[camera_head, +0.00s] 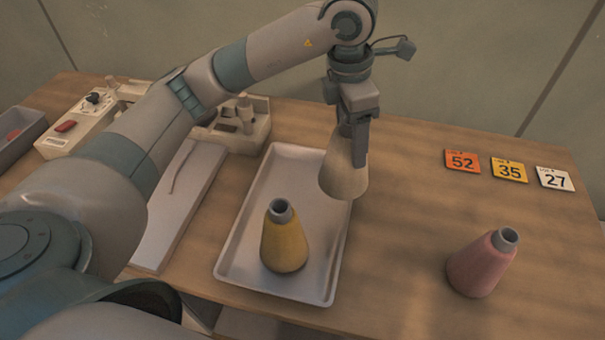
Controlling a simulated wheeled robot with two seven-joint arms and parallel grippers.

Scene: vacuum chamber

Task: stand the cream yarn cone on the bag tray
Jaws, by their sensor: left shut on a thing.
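The cream yarn cone (342,178) is upright in my left gripper (354,140), which is shut on its upper part. My gripper hides the cone's top. In the view, the cone overlaps the right rim of the bag tray; I cannot tell whether its base touches anything. The bag tray (252,247) is a pale, shallow rectangular tray on the wooden table. A yellow yarn cone (284,240) stands upright on the tray's front part. My right gripper is not in view.
A pink yarn cone (482,264) stands on the table at the right. Number cards 52 (462,162), 35 (509,170) and 27 (555,179) lie at the back right. A vacuum machine (240,125) is behind my left arm. The table between tray and pink cone is clear.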

